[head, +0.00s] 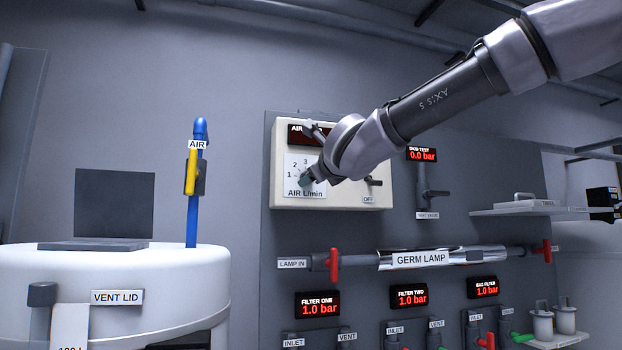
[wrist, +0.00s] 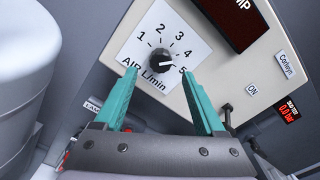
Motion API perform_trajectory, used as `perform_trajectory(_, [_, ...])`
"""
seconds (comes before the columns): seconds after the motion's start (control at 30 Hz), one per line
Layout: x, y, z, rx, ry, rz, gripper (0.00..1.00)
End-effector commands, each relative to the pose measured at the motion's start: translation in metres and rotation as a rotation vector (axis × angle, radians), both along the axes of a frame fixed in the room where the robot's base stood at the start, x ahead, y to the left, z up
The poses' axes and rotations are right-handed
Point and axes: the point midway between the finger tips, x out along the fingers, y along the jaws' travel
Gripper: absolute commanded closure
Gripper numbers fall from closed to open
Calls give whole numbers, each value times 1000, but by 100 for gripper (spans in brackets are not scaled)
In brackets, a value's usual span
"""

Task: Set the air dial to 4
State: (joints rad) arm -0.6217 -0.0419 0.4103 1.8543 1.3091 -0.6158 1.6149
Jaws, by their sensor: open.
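The air dial is a black round knob (wrist: 161,60) on a white square plate marked 1 to 5 and "AIR L/min" in the wrist view. A pale mark on the knob appears to face the 5. In the head view the dial plate (head: 303,190) shows on a cream control box, its knob hidden by my gripper. My gripper (wrist: 159,72) has two teal fingers, open, spread to either side below the knob with nothing between them. In the head view my gripper (head: 307,179) is in front of the plate; whether it touches is unclear.
The cream box (head: 340,200) also carries a dark display (wrist: 222,15) and a small switch lever (head: 374,181) to the right. Below run the germ lamp (head: 420,258) and red valve handles. A white vessel (head: 100,280) with a blue pipe (head: 193,215) stands left.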

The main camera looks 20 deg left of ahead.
Motion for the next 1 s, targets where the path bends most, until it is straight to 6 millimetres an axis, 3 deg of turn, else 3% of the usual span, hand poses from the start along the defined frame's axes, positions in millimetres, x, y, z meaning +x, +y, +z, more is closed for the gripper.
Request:
perform_trajectory(0.2, [-36,-22,0,-1,-2,0,28])
perform_trajectory(0.37, [-50,-31,-1,0,0,0,28])
perform_trajectory(1.0, [-51,-35,-1,-14,-7,0,28])
